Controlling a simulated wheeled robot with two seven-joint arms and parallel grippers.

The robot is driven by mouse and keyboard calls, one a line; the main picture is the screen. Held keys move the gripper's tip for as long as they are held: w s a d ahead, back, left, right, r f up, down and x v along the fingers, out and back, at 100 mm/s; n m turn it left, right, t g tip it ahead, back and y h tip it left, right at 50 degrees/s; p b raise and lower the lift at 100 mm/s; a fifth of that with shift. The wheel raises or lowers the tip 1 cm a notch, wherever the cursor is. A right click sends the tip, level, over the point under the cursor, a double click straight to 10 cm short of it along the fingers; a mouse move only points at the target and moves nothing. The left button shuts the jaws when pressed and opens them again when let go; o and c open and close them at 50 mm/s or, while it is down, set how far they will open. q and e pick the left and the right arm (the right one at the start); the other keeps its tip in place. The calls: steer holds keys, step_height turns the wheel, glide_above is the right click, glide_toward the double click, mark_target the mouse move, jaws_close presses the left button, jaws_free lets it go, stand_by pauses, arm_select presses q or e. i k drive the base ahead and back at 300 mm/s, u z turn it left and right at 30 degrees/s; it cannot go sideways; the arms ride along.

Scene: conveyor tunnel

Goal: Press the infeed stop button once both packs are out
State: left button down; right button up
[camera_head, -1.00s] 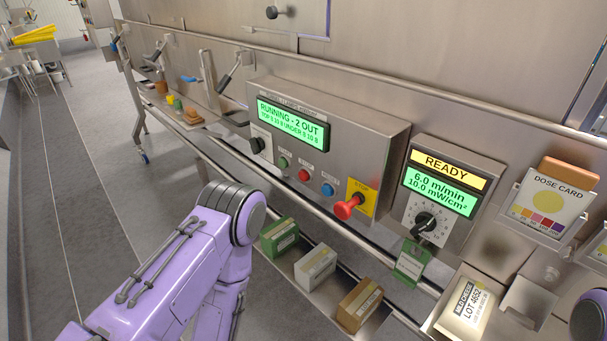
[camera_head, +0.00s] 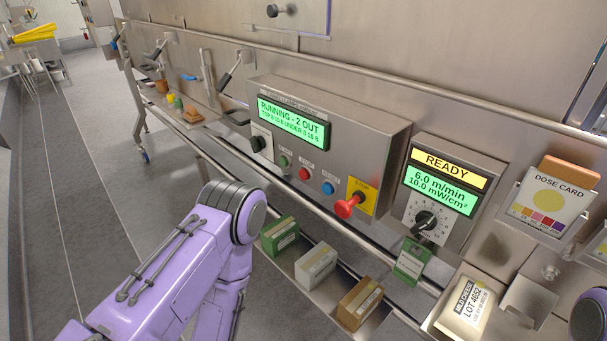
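The control box (camera_head: 368,148) on the steel wall has a green display (camera_head: 292,121) reading "RUNNING - 2 OUT". Below the display are a green button (camera_head: 284,161), a red button (camera_head: 304,174) and a blue button (camera_head: 328,188); their small labels are too blurred to read. A larger red mushroom button (camera_head: 346,207) stands out from a yellow plate at the box's lower right. A wrapped pack (camera_head: 467,308) marked "LOT 4652" lies at the bottom right. My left arm comes in at the lower left, with its gripper out of sight. My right gripper is out of view too.
A READY box (camera_head: 447,182) with a dial and a dose card (camera_head: 546,204) are to the right. A green carton (camera_head: 279,235), a whitish carton (camera_head: 316,266) and a brown carton (camera_head: 358,303) stand below the rails. Open floor is at left.

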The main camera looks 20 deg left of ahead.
mark_target(304, 173)
steer(key=k, duration=0.5)
steer(key=u, duration=1.65)
steer(key=i, duration=0.65)
steer(key=z, duration=2.25)
